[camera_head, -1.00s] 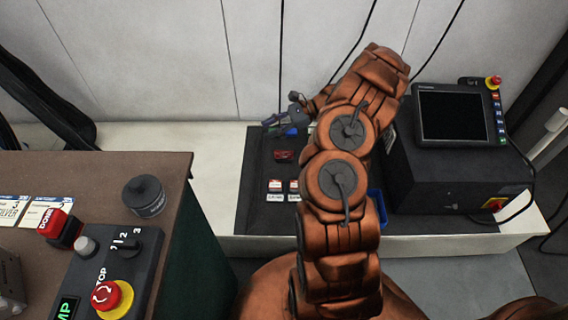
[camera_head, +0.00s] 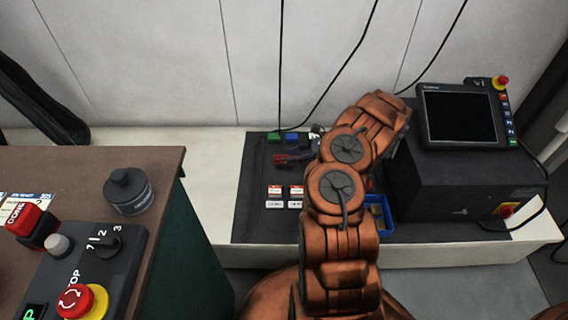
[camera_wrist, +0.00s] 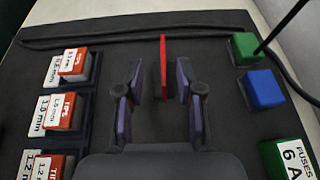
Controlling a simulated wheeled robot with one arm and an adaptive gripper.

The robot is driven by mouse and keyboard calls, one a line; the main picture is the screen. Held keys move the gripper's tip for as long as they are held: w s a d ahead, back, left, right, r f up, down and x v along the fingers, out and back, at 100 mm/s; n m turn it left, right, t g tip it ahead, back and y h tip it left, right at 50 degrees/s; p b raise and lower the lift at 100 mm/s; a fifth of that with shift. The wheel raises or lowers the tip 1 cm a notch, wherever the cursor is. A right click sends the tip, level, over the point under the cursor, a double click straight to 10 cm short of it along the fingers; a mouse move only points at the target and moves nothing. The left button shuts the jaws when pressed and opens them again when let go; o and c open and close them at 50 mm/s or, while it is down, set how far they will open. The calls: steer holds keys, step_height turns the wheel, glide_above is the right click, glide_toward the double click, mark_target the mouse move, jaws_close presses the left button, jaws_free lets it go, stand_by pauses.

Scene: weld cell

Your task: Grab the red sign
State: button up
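The red sign shows in the wrist view as a thin upright red plate (camera_wrist: 163,66), seen nearly edge-on above the dark mat. In the head view it is a small dark red shape (camera_head: 279,160) on the mat, just left of my gripper (camera_head: 300,157). In the wrist view my gripper (camera_wrist: 160,76) is open, with a purple-grey finger on each side of the plate. The plate's near end lies between the fingertips, closer to the right one. I see a gap on both sides. My arm hides part of the mat in the head view.
Boxes with red labels (camera_wrist: 60,110) stand left of the fingers in the wrist view. A green block (camera_wrist: 244,47), a blue block (camera_wrist: 264,88) and a green fuse box (camera_wrist: 287,160) stand right.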

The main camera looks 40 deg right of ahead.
mark_target(284, 157)
steer(key=b+x, duration=0.1)
steer(key=x, duration=0.3)
steer(key=shift+w+d, duration=0.1)
steer(key=shift+w, duration=0.05)
jaws_close()
